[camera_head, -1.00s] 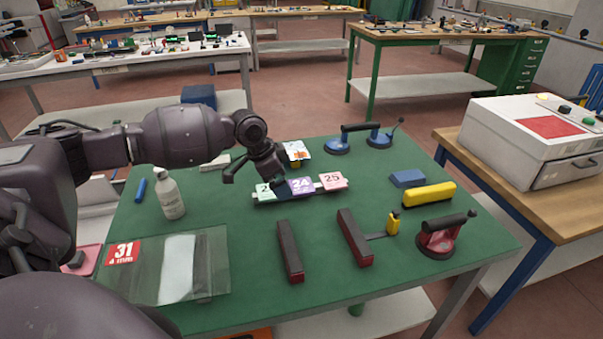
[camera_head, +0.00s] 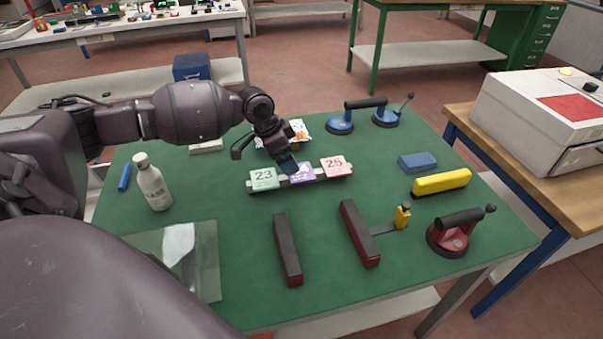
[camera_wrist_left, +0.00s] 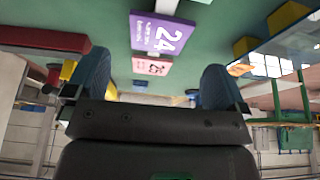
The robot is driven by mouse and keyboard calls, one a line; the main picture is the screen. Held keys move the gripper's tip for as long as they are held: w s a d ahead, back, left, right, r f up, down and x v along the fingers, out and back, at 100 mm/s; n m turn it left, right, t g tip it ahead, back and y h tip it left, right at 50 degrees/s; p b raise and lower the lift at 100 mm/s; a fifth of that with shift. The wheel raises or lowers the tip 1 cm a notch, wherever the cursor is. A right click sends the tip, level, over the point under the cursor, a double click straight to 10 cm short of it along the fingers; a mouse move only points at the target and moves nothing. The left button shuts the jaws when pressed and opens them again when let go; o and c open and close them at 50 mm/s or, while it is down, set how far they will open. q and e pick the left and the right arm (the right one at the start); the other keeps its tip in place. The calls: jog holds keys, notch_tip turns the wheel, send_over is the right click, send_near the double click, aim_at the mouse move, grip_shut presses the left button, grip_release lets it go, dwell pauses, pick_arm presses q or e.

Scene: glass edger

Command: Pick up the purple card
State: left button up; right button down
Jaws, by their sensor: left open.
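The purple card (camera_head: 301,173) stands in the middle of a card rack (camera_head: 321,179) on the green table, between a green card marked 23 (camera_head: 263,178) and a pink card marked 25 (camera_head: 335,167). My left gripper (camera_head: 289,167) is just above and behind the purple card in the head view and hides part of it. In the left wrist view the purple card (camera_wrist_left: 160,40), marked 24, lies ahead between the two open fingers (camera_wrist_left: 155,85), apart from them. The pink card (camera_wrist_left: 152,67) shows there too. My right gripper is not in view.
Behind the rack lies a colourful packet (camera_head: 298,133). A white bottle (camera_head: 152,183) stands at left. Two dark red bars (camera_head: 287,250) lie in front. Blue suction cups (camera_head: 366,115), a yellow block (camera_head: 441,182) and a red suction cup (camera_head: 455,234) lie right.

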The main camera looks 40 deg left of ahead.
aim_at(301, 172)
pick_arm(q)
jog(key=shift+w+d+r+b+x, duration=0.1)
jog(key=shift+w+b+x, duration=0.1)
jog(key=shift+x, duration=0.85)
jog(key=shift+w+d+r+b+x, duration=0.1)
jog(key=shift+b+x, duration=0.05)
jog(key=shift+x, duration=0.9)
jog(key=shift+w+d+b+x, duration=0.1)
jog(key=shift+b+x, duration=0.1)
jog(key=shift+x, duration=0.85)
jog(key=c, duration=0.8)
jog(key=shift+r, duration=0.15)
